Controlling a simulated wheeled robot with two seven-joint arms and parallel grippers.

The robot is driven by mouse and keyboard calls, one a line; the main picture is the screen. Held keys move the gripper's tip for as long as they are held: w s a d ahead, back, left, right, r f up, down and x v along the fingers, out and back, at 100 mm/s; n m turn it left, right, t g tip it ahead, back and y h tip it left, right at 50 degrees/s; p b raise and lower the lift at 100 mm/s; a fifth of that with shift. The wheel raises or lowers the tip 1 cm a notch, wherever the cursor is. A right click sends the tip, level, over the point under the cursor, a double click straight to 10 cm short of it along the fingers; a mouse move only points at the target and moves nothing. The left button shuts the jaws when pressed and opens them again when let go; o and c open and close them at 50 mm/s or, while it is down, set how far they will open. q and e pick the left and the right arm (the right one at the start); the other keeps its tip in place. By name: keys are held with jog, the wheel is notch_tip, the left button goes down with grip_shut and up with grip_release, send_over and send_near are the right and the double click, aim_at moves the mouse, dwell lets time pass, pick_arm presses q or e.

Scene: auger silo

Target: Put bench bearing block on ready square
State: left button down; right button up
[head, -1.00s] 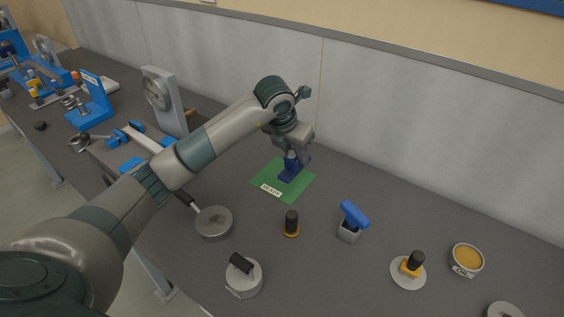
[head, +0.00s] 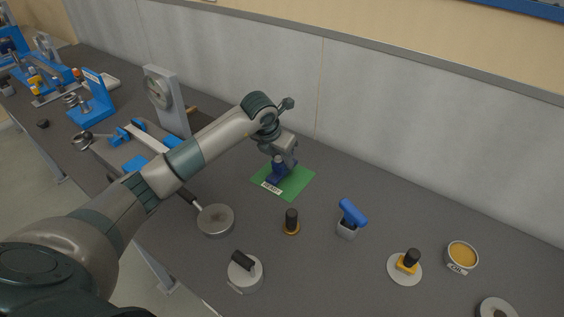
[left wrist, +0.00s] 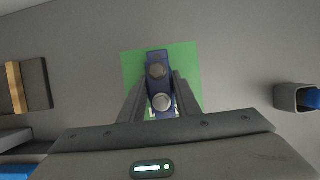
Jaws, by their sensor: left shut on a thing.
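The bench bearing block (head: 277,175) is dark blue, with two round grey tops showing in the left wrist view (left wrist: 157,90). The ready square (head: 297,184) is a green mat with a white READY label at its front edge; it also shows in the left wrist view (left wrist: 188,68). My left gripper (head: 281,162) is over the square and shut on the block, its fingers on either side of it. The block is over the left part of the square in the head view; I cannot tell whether it touches the mat. My right gripper is not in view.
A black-handled pan (head: 215,220), a black knob on an orange base (head: 291,222) and a blue-handled tool (head: 350,218) stand in front of the square. An oil bowl (head: 462,255) is at the right. The bench behind the square is clear up to the wall.

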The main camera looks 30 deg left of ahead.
pick_arm(q)
jog(key=shift+f+p, duration=0.4)
jog(key=shift+f, duration=0.55)
jog(key=shift+f, duration=0.25)
jog(key=c, duration=1.3)
grip_release()
jog(key=shift+c, duration=0.2)
jog(key=shift+r, duration=0.15)
jog(key=b+v, duration=0.3)
jog(key=v, duration=0.9)
